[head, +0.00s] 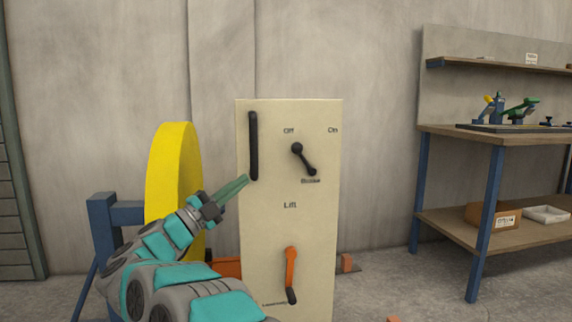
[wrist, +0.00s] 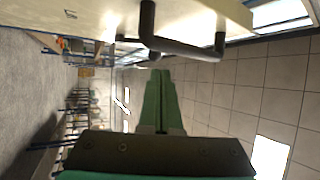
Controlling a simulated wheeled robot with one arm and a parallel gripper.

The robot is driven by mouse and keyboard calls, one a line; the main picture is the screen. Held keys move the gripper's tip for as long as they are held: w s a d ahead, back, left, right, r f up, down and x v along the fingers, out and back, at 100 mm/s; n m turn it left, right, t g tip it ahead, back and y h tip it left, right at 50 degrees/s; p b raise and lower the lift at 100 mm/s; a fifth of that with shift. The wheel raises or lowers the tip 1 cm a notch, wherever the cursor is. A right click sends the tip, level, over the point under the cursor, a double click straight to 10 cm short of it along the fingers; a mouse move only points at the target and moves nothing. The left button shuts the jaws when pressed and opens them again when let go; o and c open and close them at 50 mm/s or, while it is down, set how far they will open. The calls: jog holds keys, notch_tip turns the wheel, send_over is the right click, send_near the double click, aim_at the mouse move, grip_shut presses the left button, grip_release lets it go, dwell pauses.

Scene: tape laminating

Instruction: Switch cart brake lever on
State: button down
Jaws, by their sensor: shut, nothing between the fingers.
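The cart's cream panel (head: 265,225) stands upright ahead in the head view. The black brake lever (head: 304,159) sits on its upper right, under the "Off" label and left of the "On" label. Its knob is at the upper left and its other end points down and right, near the "Brake" label. My gripper (head: 246,179) is shut and empty, left of the lever, with its green fingertips by the lower end of the black vertical handle (head: 253,146). The wrist view shows the closed green fingers (wrist: 160,75) just below that handle (wrist: 180,47); contact cannot be told.
An orange lift lever (head: 290,268) is low on the panel. A large yellow roll (head: 172,185) on a blue frame stands left of the panel. A workbench (head: 490,137) with tools stands at the right.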

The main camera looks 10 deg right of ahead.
aim_at(293, 151)
jog(key=shift+s+d+f+m+g+h, duration=0.25)
jog(key=shift+s+f+m+g+h, duration=0.3)
jog(key=shift+g, duration=0.35)
jog(key=shift+r, duration=0.1)
jog(key=shift+y, duration=0.25)
jog(key=b+x, duration=0.1)
jog(key=x, duration=1.3)
jog(key=shift+r, duration=0.15)
jog(key=shift+a, duration=0.1)
